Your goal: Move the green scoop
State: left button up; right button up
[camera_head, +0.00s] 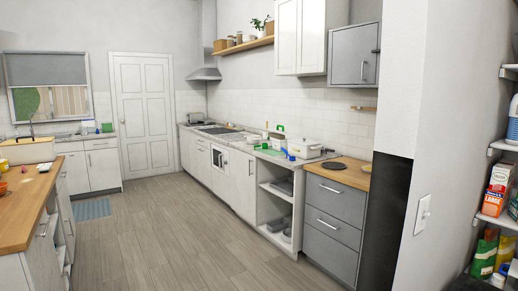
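I cannot make out the green scoop for certain at this distance. A flat green item (268,151) lies on the right-hand counter (237,142), and a small green-topped item (280,128) stands behind it. A small green object (107,127) is on the far counter by the window. Neither of my grippers is in view.
A wooden-topped island (25,213) stands at the left, with open wooden floor (180,235) between it and the right-hand cabinets. A wall with a light switch (423,213) juts out at the right. Shelves with a red-and-white carton (499,180) and green bags (484,254) stand beyond it.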

aim_at(264, 146)
jog(key=i+u, duration=0.3)
jog(key=i, duration=5.55)
